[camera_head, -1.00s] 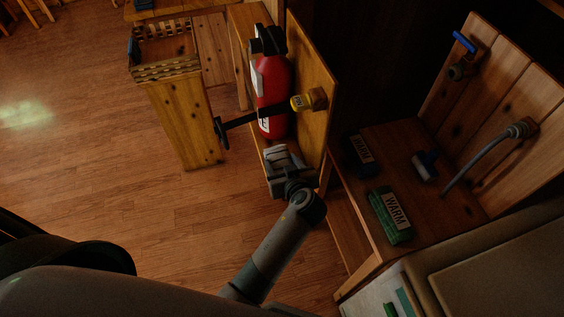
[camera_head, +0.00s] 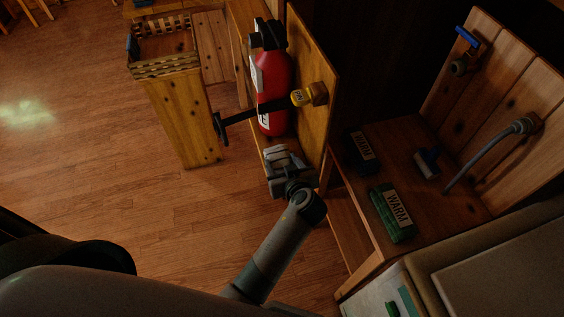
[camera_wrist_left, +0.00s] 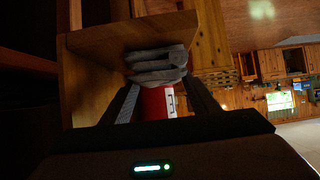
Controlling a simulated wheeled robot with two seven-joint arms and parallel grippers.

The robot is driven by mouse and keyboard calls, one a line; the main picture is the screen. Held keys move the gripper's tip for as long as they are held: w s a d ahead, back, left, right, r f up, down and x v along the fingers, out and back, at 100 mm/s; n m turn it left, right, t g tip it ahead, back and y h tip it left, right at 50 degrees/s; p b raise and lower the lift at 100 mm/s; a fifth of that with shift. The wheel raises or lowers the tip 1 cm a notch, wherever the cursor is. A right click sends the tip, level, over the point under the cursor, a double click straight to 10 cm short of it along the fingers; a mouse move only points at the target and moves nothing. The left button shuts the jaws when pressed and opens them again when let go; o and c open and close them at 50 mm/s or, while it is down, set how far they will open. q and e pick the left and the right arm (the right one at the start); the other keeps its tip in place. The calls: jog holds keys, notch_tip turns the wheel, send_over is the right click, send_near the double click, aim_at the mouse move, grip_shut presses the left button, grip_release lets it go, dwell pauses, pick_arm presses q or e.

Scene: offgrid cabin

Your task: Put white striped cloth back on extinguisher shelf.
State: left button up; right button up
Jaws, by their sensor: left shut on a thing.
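My left gripper (camera_head: 287,170) is shut on a folded pale grey cloth (camera_wrist_left: 157,66), which sits between its fingers in the left wrist view. The stripes are too dark to make out. The gripper is at the near end of the wooden extinguisher shelf (camera_head: 318,128), just in front of the red fire extinguisher (camera_head: 274,95). I cannot tell whether the cloth touches the shelf board. My right gripper is not in view.
To the right, a wooden bench (camera_head: 440,200) holds a green WARM box (camera_head: 392,213), a dark box (camera_head: 362,152) and a hose. A wooden bin (camera_head: 182,120) stands at left. Open floor lies left.

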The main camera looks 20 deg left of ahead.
pick_arm(q)
jog(key=shift+f, duration=0.15)
jog(key=o, duration=1.4)
jog(key=shift+c, duration=0.2)
